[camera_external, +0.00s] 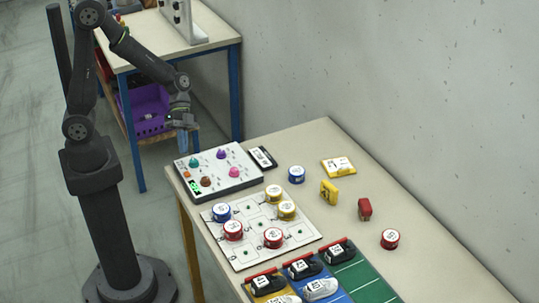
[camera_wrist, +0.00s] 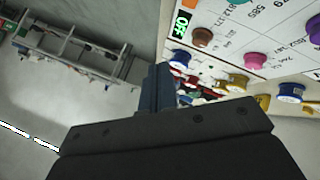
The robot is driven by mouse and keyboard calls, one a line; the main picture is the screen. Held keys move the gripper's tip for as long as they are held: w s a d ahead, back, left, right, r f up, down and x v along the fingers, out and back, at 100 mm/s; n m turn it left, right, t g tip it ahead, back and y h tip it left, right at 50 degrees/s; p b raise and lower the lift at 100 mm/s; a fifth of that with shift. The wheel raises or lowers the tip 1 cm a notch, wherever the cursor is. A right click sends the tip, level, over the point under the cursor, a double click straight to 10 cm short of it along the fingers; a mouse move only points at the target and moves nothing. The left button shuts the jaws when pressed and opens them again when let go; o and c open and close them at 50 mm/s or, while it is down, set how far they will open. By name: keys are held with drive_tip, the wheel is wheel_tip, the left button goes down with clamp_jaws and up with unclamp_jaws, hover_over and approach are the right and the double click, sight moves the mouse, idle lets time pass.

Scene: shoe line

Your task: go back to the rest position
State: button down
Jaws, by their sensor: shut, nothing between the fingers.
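My gripper (camera_external: 184,146) hangs at the end of my arm, pointing down, to the left of and above the far end of the table (camera_external: 350,150). It is near the far left corner of the white panel with coloured knobs (camera_external: 237,186), with no visible contact. In the wrist view my gripper's fingers (camera_wrist: 160,88) are together with nothing between them. The panel (camera_wrist: 280,28) shows at the upper right of that view, with a green lit display on it. The rest position itself has no visible marker.
A board (camera_external: 246,257) holds several coloured round tins. Toy shoes stand on coloured lanes (camera_external: 365,283) at the near end. Loose items include a blue tin (camera_external: 296,175), a red tin (camera_external: 390,239) and a red block (camera_external: 365,209). A shelf table (camera_external: 215,35) with a purple bin (camera_external: 148,108) stands behind.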

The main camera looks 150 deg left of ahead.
wheel_tip(320, 180, up, 9)
drive_tip(key=w+m+g+y, duration=0.1)
drive_tip(key=m+g+y, duration=0.3)
drive_tip(key=g, duration=0.5)
wheel_tip(320, 180, down, 9)
drive_tip(key=m+h, duration=0.1)
idle(0.3)
drive_tip(key=shift+f, duration=0.1)
idle(2.3)
